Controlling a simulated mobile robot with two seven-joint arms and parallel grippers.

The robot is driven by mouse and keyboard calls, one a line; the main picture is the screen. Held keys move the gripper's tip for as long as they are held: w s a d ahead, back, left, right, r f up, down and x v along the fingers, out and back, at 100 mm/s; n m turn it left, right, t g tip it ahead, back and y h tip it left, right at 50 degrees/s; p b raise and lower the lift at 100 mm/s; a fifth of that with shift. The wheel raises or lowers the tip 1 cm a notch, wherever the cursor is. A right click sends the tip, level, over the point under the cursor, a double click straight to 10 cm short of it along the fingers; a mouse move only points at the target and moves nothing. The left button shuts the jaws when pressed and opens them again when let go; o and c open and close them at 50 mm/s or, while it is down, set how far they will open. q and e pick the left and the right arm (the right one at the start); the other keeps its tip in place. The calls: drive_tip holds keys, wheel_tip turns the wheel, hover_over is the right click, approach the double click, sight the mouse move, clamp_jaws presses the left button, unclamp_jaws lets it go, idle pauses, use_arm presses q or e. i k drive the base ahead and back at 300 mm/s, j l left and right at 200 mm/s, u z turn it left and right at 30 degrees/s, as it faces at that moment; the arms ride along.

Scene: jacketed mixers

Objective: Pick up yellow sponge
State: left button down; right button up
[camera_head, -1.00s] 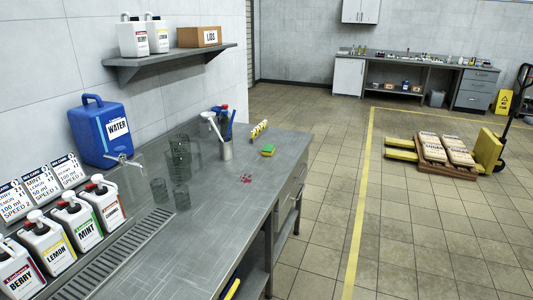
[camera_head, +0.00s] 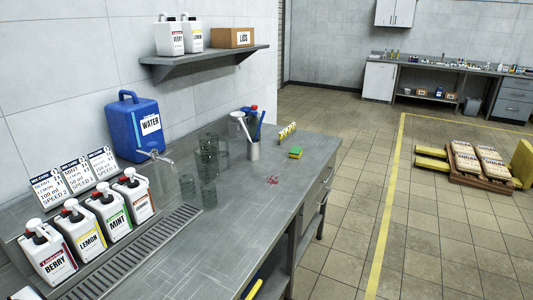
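The yellow sponge (camera_head: 296,152), with a green layer on it, lies on the grey metal counter (camera_head: 235,215) near its far right end. It lies flat and nothing covers it. A red stain is on the counter in front of it.
A metal cup with brushes (camera_head: 254,148) and several clear glasses (camera_head: 208,165) stand left of the sponge. Labelled jugs (camera_head: 110,215) and a blue water canister (camera_head: 135,127) line the wall side. A shelf (camera_head: 205,60) juts out above.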

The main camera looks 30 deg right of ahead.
sight(295, 152)
drive_tip(key=l+u, duration=1.1)
drive_tip(key=l, duration=0.65)
drive_tip(key=k+l, duration=0.1)
drive_tip(key=l, duration=0.3)
drive_tip(key=l+u, duration=0.1)
drive_tip(key=l, duration=0.3)
drive_tip(key=k+l, duration=0.15)
drive_tip(key=l, duration=0.25)
drive_tip(key=k+l, duration=0.1)
drive_tip(key=l, duration=0.3)
drive_tip(key=k+l+u, duration=0.1)
drive_tip(key=l, duration=0.3)
drive_tip(key=k+l, duration=0.1)
drive_tip(key=l, duration=0.3)
drive_tip(key=k+l+u, duration=0.1)
drive_tip(key=l, duration=0.3)
